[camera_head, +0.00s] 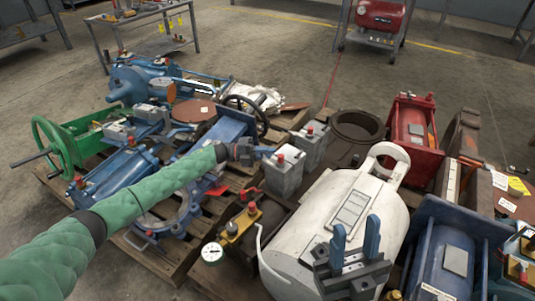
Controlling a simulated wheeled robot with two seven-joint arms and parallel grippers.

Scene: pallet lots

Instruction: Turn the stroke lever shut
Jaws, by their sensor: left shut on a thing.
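My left gripper (263,151), at the end of the green-sleeved arm, is in the middle of the crowded pallet. Its jaws are closed beside a grey box with a red knob (284,172). They are shut on a small part that appears to be the stroke lever; the jaws hide most of it, and its angle cannot be told. My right gripper (355,238) is in front of the white tank (325,195). Its two blue fingers point up, apart, with nothing between them.
A blue flanged unit (231,123) and a black handwheel (246,116) stand behind my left gripper. A green handwheel (52,147) is at the left. A pressure gauge (212,252) and bent white pipe are near the front. A red machine (415,134) is at the right.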

